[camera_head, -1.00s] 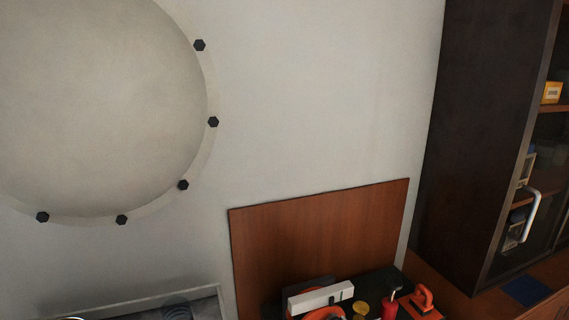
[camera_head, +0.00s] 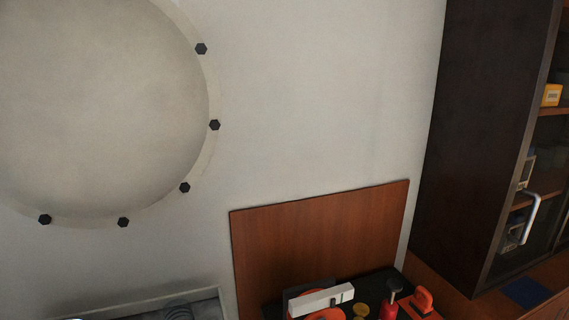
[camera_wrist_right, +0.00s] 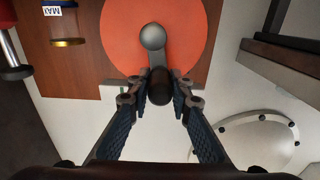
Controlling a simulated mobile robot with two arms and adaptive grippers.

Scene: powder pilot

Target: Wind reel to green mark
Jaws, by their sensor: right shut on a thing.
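The orange reel (camera_wrist_right: 178,30) is a flat disc in the right wrist view, with a grey crank arm and a round grey hub (camera_wrist_right: 153,37). My right gripper (camera_wrist_right: 158,92) is shut on the dark crank knob (camera_wrist_right: 160,86), one finger on each side. A small green patch (camera_wrist_right: 123,91) shows beside the left finger; I cannot tell if it is the green mark. My left gripper is not in view.
A brown wooden panel (camera_head: 318,240) stands behind the reel. A red-handled thing (camera_head: 389,306) and an orange piece (camera_head: 423,301) stand right of it. A dark cabinet (camera_head: 480,140) is at the right. A large bolted round cover (camera_head: 100,100) is on the wall.

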